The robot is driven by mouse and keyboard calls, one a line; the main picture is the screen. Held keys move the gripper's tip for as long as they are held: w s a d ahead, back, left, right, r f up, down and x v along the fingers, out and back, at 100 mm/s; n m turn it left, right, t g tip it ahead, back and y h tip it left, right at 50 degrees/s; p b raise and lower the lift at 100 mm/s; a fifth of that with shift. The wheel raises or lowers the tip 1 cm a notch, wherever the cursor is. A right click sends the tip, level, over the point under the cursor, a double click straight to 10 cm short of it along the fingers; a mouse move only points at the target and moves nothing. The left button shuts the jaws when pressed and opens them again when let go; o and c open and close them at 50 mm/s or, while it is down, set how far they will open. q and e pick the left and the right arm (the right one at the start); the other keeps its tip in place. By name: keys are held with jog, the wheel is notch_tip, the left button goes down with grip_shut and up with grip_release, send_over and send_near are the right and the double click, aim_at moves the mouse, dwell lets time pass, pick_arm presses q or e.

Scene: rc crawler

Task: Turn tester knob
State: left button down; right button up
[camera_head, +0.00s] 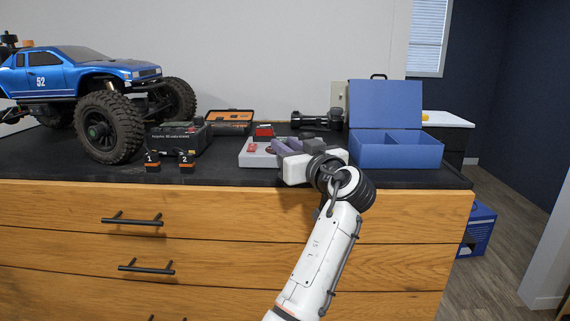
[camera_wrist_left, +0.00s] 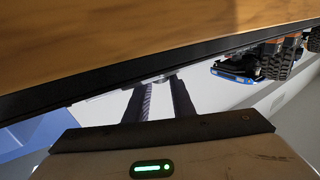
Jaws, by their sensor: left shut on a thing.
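The tester is a light grey box (camera_head: 258,158) with a red part on top, on the black counter right of centre in the head view. My left gripper (camera_head: 286,147) is over its right side, with dark fingers reaching down to it. The fingers are closed on a small part that I take to be the tester knob; the gripper hides it in the head view. In the left wrist view the two fingers (camera_wrist_left: 165,98) point at a small grey part at the counter edge. My right gripper is in neither view.
A blue RC crawler (camera_head: 75,75) stands at left, with blocks 1 (camera_head: 152,162) and 2 (camera_head: 186,161) before it. A black battery box (camera_head: 178,138) and an open case (camera_head: 229,122) lie behind. An open blue box (camera_head: 397,155) stands at right.

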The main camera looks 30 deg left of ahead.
pick_arm(q)
jog(key=shift+f, duration=0.1)
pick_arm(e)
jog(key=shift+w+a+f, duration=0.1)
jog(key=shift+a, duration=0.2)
pick_arm(q)
jog(key=c, duration=1.5)
grip_release()
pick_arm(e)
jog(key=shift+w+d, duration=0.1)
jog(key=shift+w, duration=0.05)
